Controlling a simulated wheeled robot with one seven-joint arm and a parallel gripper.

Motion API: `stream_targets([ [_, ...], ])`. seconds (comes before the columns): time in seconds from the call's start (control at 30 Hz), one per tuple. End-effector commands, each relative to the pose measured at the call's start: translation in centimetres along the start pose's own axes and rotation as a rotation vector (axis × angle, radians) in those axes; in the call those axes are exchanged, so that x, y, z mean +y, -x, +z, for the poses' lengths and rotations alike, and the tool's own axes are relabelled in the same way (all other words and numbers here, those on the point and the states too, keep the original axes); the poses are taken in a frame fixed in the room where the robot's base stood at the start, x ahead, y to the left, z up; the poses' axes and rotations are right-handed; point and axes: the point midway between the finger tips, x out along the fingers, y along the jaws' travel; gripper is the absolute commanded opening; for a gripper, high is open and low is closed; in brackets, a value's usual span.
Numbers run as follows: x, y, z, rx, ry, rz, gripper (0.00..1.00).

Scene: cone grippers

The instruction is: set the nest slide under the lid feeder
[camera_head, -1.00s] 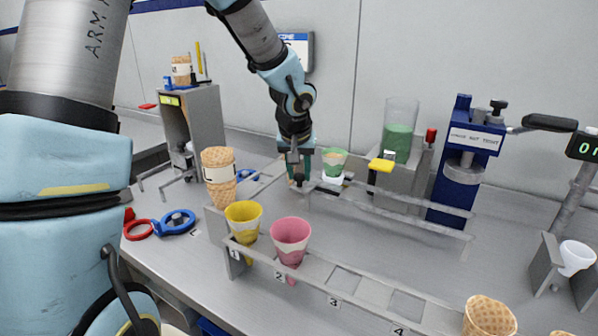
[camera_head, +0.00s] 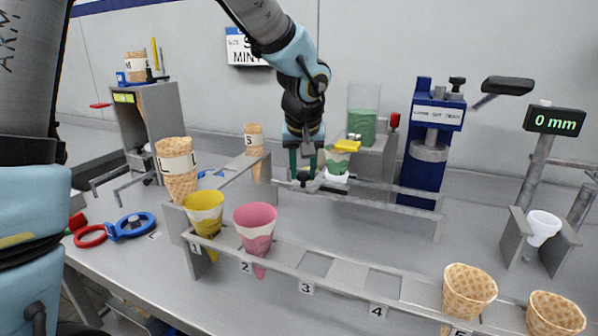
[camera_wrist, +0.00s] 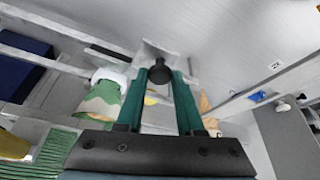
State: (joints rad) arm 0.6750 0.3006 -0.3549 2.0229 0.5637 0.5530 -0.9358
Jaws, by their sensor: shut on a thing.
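My gripper (camera_head: 307,172) is shut on the black knob (camera_wrist: 159,72) of the nest slide, at the rear rails. The slide's white nest (camera_head: 337,178) holds a green-and-white cone cup (camera_head: 340,160) just right of my fingers. In the wrist view the cup (camera_wrist: 101,100) is left of the fingers. What looks like the lid feeder, a clear hopper with a green stack (camera_head: 362,128), stands behind and right. Its yellow tab (camera_head: 347,146) overlaps the cup's top in the head view. I cannot tell whether the cup is centred below the outlet.
A blue press (camera_head: 433,150) stands right of the feeder. The front rack (camera_head: 335,275) holds yellow (camera_head: 204,213) and pink (camera_head: 255,225) cups and bare waffle cones (camera_head: 469,290). A display (camera_head: 555,120) reads 0 mm. Red and blue rings (camera_head: 133,226) lie at left.

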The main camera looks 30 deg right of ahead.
Motion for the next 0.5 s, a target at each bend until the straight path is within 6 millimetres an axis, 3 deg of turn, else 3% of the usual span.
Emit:
stream_targets([
  [0.03, 0.06, 0.08, -0.12, 0.003, 0.0, 0.002, 0.0],
  [0.07, 0.06, 0.08, -0.13, 0.003, 0.0, 0.002, 0.4],
  [0.1, 0.05, 0.08, -0.12, 0.003, 0.0, 0.002, 0.44],
  [0.3, 0.01, 0.05, -0.07, 0.001, 0.0, 0.001, 0.66],
  [0.5, -0.01, 0.03, -0.05, 0.001, 0.0, 0.0, 0.66],
])
